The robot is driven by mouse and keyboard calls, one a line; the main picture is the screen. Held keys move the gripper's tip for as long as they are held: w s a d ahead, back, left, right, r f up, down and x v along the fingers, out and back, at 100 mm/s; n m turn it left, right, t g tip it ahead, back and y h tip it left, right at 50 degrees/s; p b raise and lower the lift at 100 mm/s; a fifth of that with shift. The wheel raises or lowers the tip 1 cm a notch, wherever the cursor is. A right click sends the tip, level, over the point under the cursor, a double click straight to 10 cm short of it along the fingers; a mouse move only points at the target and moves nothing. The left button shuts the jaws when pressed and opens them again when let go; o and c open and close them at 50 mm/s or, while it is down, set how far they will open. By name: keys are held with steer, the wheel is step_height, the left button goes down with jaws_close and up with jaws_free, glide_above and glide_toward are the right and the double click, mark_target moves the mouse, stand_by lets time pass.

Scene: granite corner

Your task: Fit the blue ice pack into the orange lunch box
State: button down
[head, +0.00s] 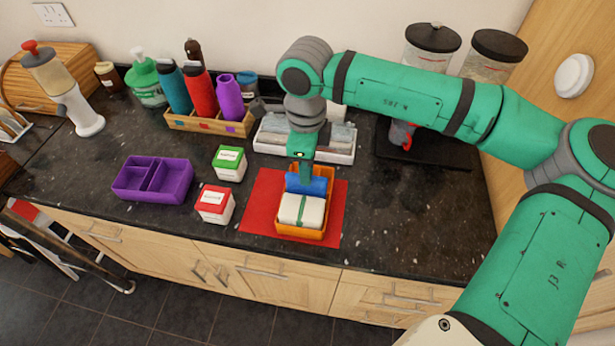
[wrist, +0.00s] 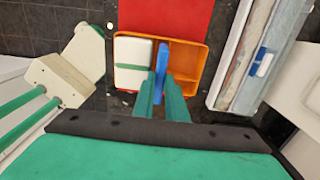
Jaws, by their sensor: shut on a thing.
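The orange lunch box (head: 300,234) lies open on a red mat (head: 259,206). A white container with a green band (head: 301,210) fills its near part in the head view; in the wrist view this container (wrist: 132,62) is on the left. My gripper (head: 306,173) is shut on the blue ice pack (head: 305,186), holding it upright at the far part of the box. In the wrist view the ice pack (wrist: 161,68) is edge-on between my fingers, beside the container, with empty orange compartments (wrist: 186,60) to its right. Whether it touches the box floor is hidden.
A white tray with grey packs (head: 335,145) stands just behind the box. Green-lidded (head: 229,163) and red-lidded (head: 215,204) cartons and an empty purple divided box (head: 152,181) stand left. A bottle rack (head: 208,124) is at the back.

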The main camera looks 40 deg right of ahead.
steer(key=shift+f, duration=1.45)
steer(key=shift+f, duration=0.15)
steer(key=c, duration=1.8)
jaws_free()
steer(key=shift+o, duration=0.2)
step_height(320, 180, up, 12)
steer(key=shift+r, duration=0.2)
